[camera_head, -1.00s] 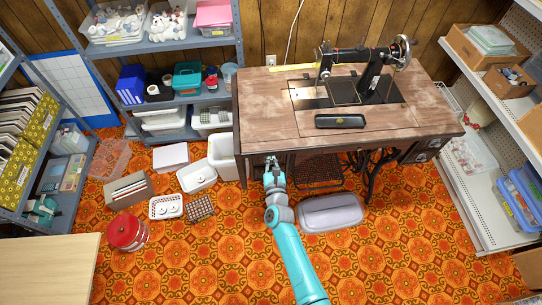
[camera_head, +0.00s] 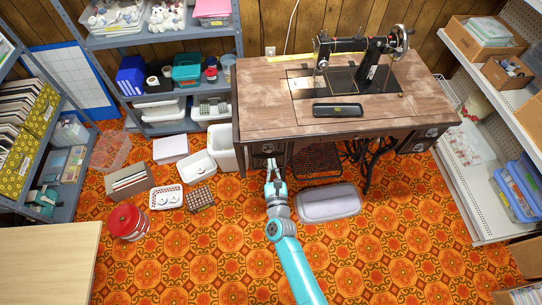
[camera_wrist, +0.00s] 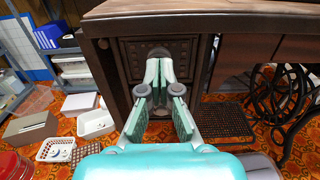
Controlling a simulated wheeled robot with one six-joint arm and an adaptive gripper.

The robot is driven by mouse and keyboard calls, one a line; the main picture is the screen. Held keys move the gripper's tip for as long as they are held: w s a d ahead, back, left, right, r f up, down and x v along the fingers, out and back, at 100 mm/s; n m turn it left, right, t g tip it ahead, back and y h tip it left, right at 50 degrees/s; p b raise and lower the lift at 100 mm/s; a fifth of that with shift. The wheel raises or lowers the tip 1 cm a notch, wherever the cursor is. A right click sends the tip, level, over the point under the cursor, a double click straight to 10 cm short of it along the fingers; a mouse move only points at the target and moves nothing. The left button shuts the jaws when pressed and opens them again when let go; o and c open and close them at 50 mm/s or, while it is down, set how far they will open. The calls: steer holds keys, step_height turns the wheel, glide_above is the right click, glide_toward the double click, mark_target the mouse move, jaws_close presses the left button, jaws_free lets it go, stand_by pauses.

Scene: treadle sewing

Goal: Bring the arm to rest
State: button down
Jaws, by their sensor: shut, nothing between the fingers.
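My gripper (camera_head: 272,166) is at the end of my teal arm, in front of the sewing table's left drawer. It is shut and empty. In the wrist view its fingers (camera_wrist: 159,66) come together before the dark carved drawer front (camera_wrist: 180,50), and the gap to it cannot be told. The wooden sewing table (camera_head: 265,100) carries a black sewing machine (camera_head: 372,65) and a dark oblong case (camera_head: 338,110).
A lidded grey bin (camera_head: 328,203) lies on the orange floor, right of my arm. A white bin (camera_head: 221,147), white trays (camera_head: 198,165) and a red-lidded container (camera_head: 126,220) stand to the left. A pale tabletop (camera_head: 45,262) fills the lower left. Some floor around my arm is clear.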

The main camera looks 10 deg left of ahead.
steer(key=v, duration=0.5)
steer(key=shift+s, duration=0.15)
steer(key=s+d+r+n+h, duration=0.1)
steer(key=s+d+r+n, duration=0.1)
steer(key=s+d+n, duration=0.8)
steer(key=s+d+r+n+h, duration=0.1)
steer(key=s+d+r+n, duration=0.1)
steer(key=s+d+n, duration=0.65)
steer(key=s+d+r+n+g+h, duration=0.1)
steer(key=s+d+r+n, duration=0.2)
steer(key=s+r+n, duration=0.4)
steer(key=s+d+r+n+g+h, duration=0.1)
steer(key=s+d+r+n+h, duration=0.1)
steer(key=s+r+n, duration=0.5)
steer(key=s+d+r, duration=0.1)
steer(key=s, duration=0.5)
steer(key=shift+r+g, duration=0.2)
steer(key=shift+g, duration=0.1)
